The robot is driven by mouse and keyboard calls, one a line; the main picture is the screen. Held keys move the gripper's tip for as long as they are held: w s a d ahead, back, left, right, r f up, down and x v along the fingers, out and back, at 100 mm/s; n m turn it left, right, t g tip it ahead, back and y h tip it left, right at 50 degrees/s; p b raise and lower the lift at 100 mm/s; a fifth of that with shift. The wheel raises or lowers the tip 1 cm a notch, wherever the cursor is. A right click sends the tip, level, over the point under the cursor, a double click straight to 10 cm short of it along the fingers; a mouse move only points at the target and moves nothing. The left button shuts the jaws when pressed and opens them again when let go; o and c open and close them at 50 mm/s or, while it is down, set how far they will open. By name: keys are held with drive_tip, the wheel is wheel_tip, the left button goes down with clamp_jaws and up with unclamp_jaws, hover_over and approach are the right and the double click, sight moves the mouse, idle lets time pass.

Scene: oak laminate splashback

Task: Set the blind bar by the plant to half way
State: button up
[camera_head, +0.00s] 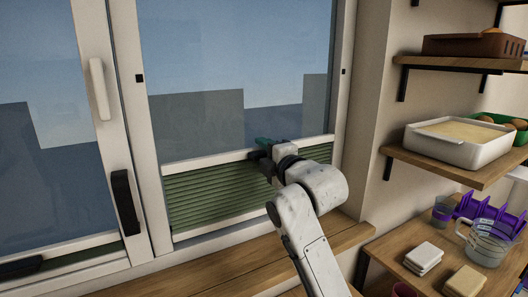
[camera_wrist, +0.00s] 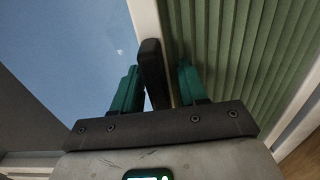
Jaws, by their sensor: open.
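The right window pane has a pleated green blind (camera_head: 215,190) under a pale blind bar (camera_head: 205,160). The bar sits low, with clear glass above it. My gripper (camera_head: 266,146) is at the bar, right of its middle. In the wrist view my open green fingers (camera_wrist: 158,85) stand on either side of the bar's dark handle (camera_wrist: 152,68), with gaps visible beside it. The bar (camera_wrist: 146,20) and blind (camera_wrist: 240,50) also show there. My gripper hides the handle in the head view. No plant is visible.
A second blind bar (camera_head: 70,246) lies near the bottom of the left pane. Small dark marks (camera_head: 139,78) (camera_head: 343,72) sit on the right pane's frame. A wooden sill (camera_head: 220,265) runs below. Shelves with a white dish (camera_head: 455,145) and a glass jug (camera_head: 487,242) stand at right.

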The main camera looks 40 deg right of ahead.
clamp_jaws()
idle(0.4)
